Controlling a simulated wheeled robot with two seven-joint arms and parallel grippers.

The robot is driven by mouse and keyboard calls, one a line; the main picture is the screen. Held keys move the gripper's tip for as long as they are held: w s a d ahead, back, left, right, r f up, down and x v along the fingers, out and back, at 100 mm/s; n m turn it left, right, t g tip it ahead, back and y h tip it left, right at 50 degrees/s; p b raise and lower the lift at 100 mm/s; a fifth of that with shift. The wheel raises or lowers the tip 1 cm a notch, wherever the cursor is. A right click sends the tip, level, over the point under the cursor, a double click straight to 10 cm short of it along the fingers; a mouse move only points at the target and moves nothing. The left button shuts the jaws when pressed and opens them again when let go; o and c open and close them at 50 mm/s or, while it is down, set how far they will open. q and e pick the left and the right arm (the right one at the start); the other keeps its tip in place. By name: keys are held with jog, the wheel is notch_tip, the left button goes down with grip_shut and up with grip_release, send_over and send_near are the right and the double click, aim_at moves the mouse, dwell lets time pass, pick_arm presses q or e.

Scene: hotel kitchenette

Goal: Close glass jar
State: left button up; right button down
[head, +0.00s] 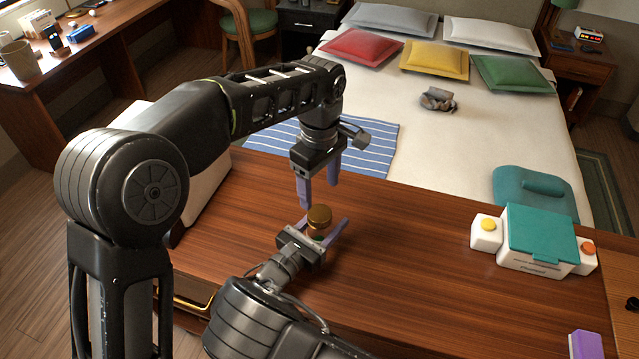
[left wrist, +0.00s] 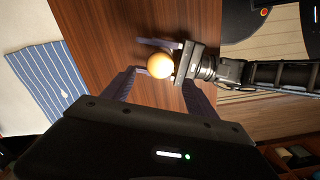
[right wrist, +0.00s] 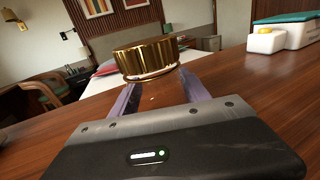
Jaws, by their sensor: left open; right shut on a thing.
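The glass jar (head: 318,236) is low on the wooden counter, mostly hidden by the right gripper. Its gold lid (head: 320,213) is on top; the right wrist view shows the ribbed lid (right wrist: 147,57) with a pale rim beneath. I cannot tell whether the lid is seated. My right gripper (head: 326,228) is shut on the jar from the near side, below the lid. My left gripper (head: 320,196) points down above the jar, open and empty. In the left wrist view the round lid (left wrist: 160,65) shows between its fingers, apparently apart from them.
A white box with a teal lid (head: 540,235) and coloured buttons stands on the counter at right. A purple and white block (head: 585,345) lies at the front right. The counter (head: 410,245) between jar and box is clear. A bed (head: 480,140) lies beyond.

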aim_at(320, 213)
pick_arm(q)
jog(key=shift+f, duration=3.9)
jog(key=shift+c, duration=0.4)
grip_shut()
jog(key=m, duration=1.3)
jog(key=shift+m, duration=0.3)
jog(key=m, duration=1.2)
jog(key=shift+o, duration=1.1)
grip_release()
